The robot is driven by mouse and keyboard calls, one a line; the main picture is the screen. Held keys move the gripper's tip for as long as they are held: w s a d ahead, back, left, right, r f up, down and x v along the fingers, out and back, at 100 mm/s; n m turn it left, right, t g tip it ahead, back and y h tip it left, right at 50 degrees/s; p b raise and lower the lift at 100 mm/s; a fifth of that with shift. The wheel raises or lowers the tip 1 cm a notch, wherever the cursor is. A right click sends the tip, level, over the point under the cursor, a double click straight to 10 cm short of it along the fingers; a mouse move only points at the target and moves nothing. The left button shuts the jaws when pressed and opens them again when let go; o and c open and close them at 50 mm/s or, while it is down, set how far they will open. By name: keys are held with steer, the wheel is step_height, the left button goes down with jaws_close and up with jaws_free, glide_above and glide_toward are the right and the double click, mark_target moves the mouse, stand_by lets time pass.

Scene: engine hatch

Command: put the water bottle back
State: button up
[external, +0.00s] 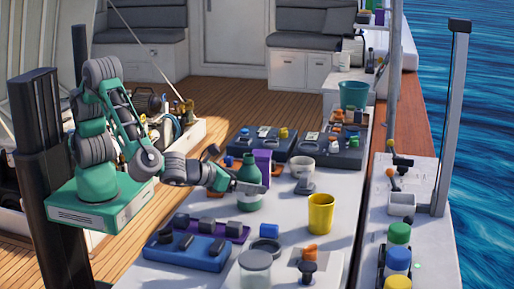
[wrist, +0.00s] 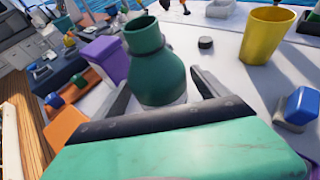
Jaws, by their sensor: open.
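A green bottle (external: 249,172), which I take to be the water bottle, stands upright on the white worktop in the external view. It has a round body and a narrower open neck. My gripper (external: 250,187) is at the bottle from the left, with its fingers beside the bottle's body. In the wrist view the bottle (wrist: 154,65) stands between the two spread fingers of my gripper (wrist: 160,90). The fingers look apart from it, one on each side. The lower part of the bottle is partly hidden by my gripper.
A yellow cup (external: 321,213) is nearer the front. A blue tray (external: 184,250) and a clear jar (external: 255,272) are at the front.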

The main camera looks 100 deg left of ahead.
steer(key=shift+d+r, duration=0.1)
steer(key=shift+r, duration=0.1)
steer(key=v, duration=1.1)
steer(key=shift+s+d, duration=0.25)
steer(key=shift+s, duration=0.1)
